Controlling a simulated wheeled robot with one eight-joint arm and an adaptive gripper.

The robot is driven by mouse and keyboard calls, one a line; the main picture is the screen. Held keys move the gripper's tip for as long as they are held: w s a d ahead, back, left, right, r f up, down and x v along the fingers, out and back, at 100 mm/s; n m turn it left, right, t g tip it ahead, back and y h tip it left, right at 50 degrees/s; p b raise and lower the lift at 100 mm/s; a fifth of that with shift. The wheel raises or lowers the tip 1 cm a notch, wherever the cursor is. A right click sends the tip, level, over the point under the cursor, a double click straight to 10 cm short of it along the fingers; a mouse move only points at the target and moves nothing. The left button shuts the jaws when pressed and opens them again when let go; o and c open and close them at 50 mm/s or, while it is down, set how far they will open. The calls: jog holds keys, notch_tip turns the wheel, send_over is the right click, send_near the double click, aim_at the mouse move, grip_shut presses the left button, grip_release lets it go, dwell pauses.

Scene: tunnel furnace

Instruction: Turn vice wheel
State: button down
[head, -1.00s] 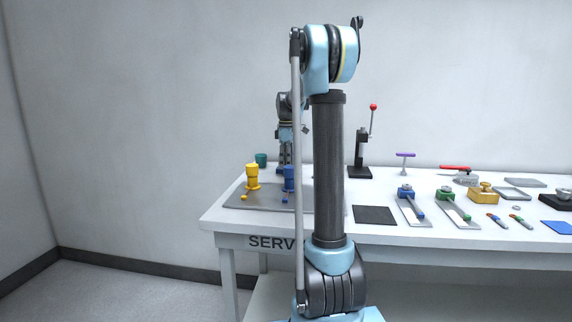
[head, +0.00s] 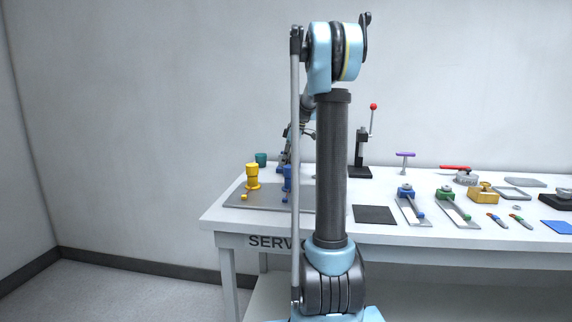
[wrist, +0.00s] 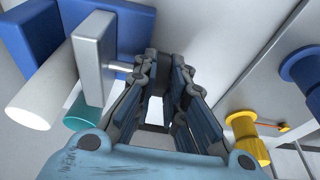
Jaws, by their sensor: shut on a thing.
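In the wrist view, a vice-like body with blue blocks (wrist: 89,27), a grey metal plate (wrist: 91,58) and a grey bar stands at upper left. The bar runs to my gripper (wrist: 165,68), whose fingers are shut at its end. The gripped part, taken as the vice wheel, is mostly hidden between the fingertips. In the head view my arm hides the vice, and only part of my wrist shows behind the arm, tilted.
A yellow knob (head: 252,177) and a blue knob (head: 287,178) stand on a grey plate (head: 235,199). In the wrist view the yellow knob (wrist: 248,137) and blue knob (wrist: 301,72) are right of my fingers.

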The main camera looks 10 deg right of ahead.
jog(key=shift+d+f+t+y, duration=0.1)
jog(key=shift+d+t+y, duration=0.2)
jog(key=shift+y, duration=0.75)
jog(key=shift+d+f+t+y, duration=0.15)
jog(key=shift+t+y, duration=0.15)
jog(key=shift+y, duration=0.75)
jog(key=shift+r, duration=0.1)
jog(key=c, duration=1.6)
grip_release()
jog(key=shift+c, duration=0.2)
jog(key=v, duration=1.1)
jog(key=shift+s+d, duration=0.15)
jog(key=shift+d, duration=0.25)
jog(key=shift+r, duration=0.15)
